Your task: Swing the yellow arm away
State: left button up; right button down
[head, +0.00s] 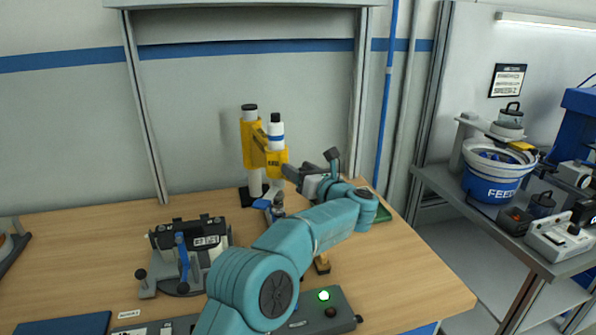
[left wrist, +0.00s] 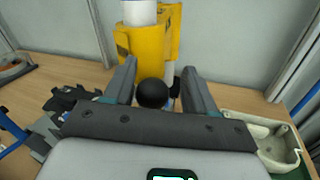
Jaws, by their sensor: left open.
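The yellow arm (head: 262,152) is mounted between white posts with black caps at the back of the wooden bench. It also fills the top middle of the left wrist view (left wrist: 158,45). My left gripper (head: 290,174) is close to the right side of the yellow arm. In the left wrist view its two fingers (left wrist: 160,72) are apart. A black ball knob (left wrist: 152,93) shows between them; I cannot tell whether either finger touches it. The knob's stem is hidden. My right gripper is in neither view.
A grey clamp fixture with a blue lever (head: 183,262) stands left on the bench (head: 85,250). A shelf with a blue-white feeder bowl (head: 490,180) is at the right. The bench's left middle is mostly clear.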

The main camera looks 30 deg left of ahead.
pick_arm(q)
jog(key=shift+s+a, duration=0.1)
jog(key=shift+s+d, duration=0.15)
jog(key=shift+d, duration=0.05)
jog(key=b+v, duration=0.4)
jog(key=v, duration=1.1)
jog(key=shift+d, duration=0.5)
jog(key=shift+f, duration=0.15)
jog(key=shift+d, duration=0.1)
